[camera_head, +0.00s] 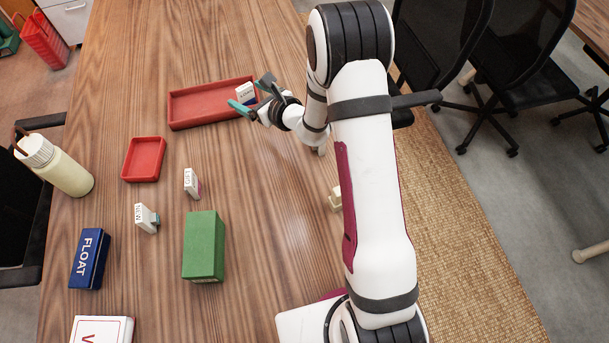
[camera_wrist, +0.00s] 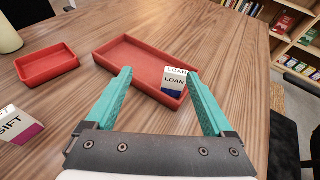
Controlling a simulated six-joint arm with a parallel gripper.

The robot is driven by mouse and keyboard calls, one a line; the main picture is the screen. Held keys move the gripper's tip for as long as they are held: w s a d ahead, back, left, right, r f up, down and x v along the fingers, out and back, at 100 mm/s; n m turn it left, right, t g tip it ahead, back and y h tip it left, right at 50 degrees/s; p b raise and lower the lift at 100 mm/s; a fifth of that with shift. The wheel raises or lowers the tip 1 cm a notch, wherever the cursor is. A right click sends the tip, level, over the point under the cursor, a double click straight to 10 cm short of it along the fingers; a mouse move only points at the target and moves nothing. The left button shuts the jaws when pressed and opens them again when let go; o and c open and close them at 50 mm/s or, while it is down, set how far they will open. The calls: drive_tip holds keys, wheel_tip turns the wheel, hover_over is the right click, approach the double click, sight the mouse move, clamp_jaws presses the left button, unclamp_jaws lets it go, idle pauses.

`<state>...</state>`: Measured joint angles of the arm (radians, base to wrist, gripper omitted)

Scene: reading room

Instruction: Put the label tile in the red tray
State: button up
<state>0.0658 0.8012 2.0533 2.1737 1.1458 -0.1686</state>
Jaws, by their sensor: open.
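The label tile reading LOAN (camera_head: 246,94) is white with a dark blue lower part. It stands inside the right end of the large red tray (camera_head: 190,122). In the wrist view the tile (camera_wrist: 175,78) shows just behind the tray's near wall (camera_wrist: 138,88). My gripper (camera_head: 253,96) is open at that end of the tray, its teal fingers apart. In the wrist view the tile lies ahead, between the fingertips (camera_wrist: 160,78) and closer to the right one. I see no finger clearly touching it.
A smaller, empty red tray (camera_head: 143,160) lies to the left. Tiles reading GIFT (camera_head: 190,183) and MAIN (camera_head: 145,218), a green box (camera_head: 203,247), a blue FLOAT box (camera_head: 89,258) and a cream bottle (camera_head: 60,167) stand nearer. A cream block (camera_head: 335,199) is partly hidden by my arm.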

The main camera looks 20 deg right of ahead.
drive_tip(key=s+a+r+n+g+y, duration=0.6)
drive_tip(key=s+a+r+n, duration=0.45)
drive_tip(key=s+r, duration=0.25)
drive_tip(key=s+r+n+g+h, duration=0.2)
drive_tip(key=s+n+g, duration=0.2)
drive_tip(key=s+n, duration=0.5)
drive_tip(key=s+d+f+n+g+h, duration=0.1)
drive_tip(key=s+d+f+n+h, duration=0.1)
drive_tip(key=s+d+h, duration=0.2)
drive_tip(key=s+d+f+n+g+h, duration=0.1)
drive_tip(key=s+d+h, duration=0.4)
drive_tip(key=s+d, duration=0.6)
drive_tip(key=s+f+n, duration=0.1)
drive_tip(key=s, duration=0.2)
drive_tip(key=shift+n, duration=0.35)
